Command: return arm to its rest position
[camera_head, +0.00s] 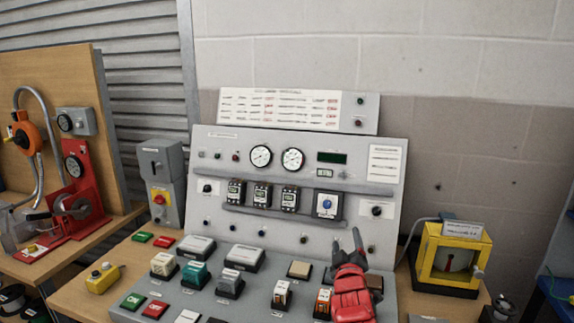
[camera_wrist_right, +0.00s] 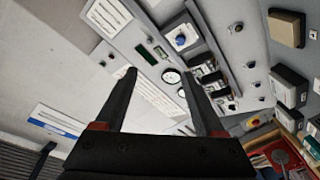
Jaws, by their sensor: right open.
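My right gripper (camera_head: 346,240) is red with two dark fingers and stands in front of the right part of the grey control panel (camera_head: 225,140). Its fingers point up and are apart, with nothing between them. In the right wrist view the open fingers (camera_wrist_right: 159,77) also frame an empty gap, with the tilted panel and its gauges beyond. I cannot tell how far the fingertips are from the panel face. My left gripper is not in view.
Several switch blocks, such as a teal one (camera_head: 195,274), stand on the desk below the panel. A yellow meter box (camera_head: 430,262) is on the right. A grey box with a red button (camera_head: 158,199) and a red hand-cranked device (camera_head: 78,204) are on the left.

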